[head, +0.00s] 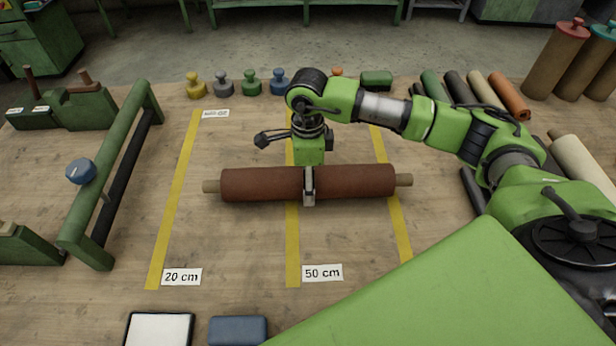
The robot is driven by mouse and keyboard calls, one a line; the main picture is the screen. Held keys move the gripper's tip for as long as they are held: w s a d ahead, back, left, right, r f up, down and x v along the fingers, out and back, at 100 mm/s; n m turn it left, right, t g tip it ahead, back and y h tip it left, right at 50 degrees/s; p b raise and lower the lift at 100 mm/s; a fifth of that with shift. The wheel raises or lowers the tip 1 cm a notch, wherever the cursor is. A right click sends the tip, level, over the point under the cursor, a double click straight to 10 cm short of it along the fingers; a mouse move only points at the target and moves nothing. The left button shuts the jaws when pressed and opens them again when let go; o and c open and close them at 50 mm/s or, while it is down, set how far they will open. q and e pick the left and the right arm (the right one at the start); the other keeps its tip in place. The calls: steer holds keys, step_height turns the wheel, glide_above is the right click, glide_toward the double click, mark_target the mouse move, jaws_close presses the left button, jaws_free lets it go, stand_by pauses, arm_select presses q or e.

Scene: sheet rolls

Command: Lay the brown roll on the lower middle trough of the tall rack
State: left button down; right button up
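The brown roll (262,184), reddish brown with pale core ends, lies left to right across the middle of the bench. My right gripper (309,188) points down at the middle of the roll and straddles it, with one finger over its near side. The far finger is hidden, so I cannot tell whether the fingers press on it. I cannot tell whether the roll touches the bench or is slightly raised. I see nothing I can surely name as the tall rack. My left gripper is not in view.
Yellow tape lines cross the bench, one labelled 20 cm (181,277). A green frame with a black bar (124,175) stands at left. Several knobbed weights (223,84) line the back. Rolls (510,97) lie at back right. A white pad (159,329) and blue block (238,330) are in front.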

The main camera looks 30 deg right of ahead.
steer(key=o, duration=1.9)
steer(key=shift+o, duration=1)
steer(key=shift+s, duration=0.1)
steer(key=shift+r, duration=0.15)
